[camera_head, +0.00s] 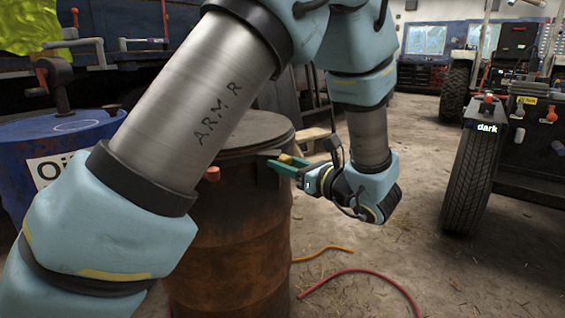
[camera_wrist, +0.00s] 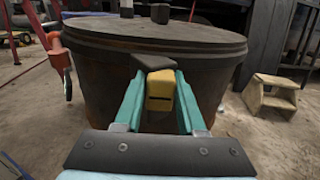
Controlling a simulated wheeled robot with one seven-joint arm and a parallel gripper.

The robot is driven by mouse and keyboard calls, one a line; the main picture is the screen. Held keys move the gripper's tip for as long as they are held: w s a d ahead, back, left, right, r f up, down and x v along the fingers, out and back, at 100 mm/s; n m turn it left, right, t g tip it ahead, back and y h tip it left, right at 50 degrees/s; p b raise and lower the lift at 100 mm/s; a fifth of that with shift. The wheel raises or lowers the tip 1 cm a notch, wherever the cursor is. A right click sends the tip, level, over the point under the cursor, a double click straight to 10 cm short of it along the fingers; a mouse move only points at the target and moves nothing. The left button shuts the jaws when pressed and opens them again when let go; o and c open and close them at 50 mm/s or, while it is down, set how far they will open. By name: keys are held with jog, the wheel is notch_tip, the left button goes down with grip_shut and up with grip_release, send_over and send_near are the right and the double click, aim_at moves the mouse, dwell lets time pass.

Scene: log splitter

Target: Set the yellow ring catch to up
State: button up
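The yellow ring catch (camera_wrist: 160,90) sits at the rim of the rusty barrel (camera_wrist: 100,80), below a dark block on the rim. It looks like a small yellow block with a dark slot and hangs down over the barrel's side. My gripper (camera_wrist: 160,82) has its two green fingers spread, one on each side of the catch. Whether the fingertips touch it cannot be told. In the head view, a bit of the catch (camera_head: 285,158) shows beside my gripper (camera_head: 282,167) at the barrel's right edge. My own arm hides part of the barrel (camera_head: 240,230) there.
A red-orange handle (camera_wrist: 54,50) stands at the barrel's left side. A small wooden step (camera_wrist: 270,95) is to the right. A blue oil drum (camera_head: 60,135) stands left. Red (camera_head: 370,272) and orange (camera_head: 322,252) hoses lie on the floor.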

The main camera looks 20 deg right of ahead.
jog(key=o, duration=0.4)
jog(key=p+v, duration=0.2)
jog(key=v, duration=0.8)
jog(key=shift+s, duration=0.35)
jog(key=shift+d, duration=0.15)
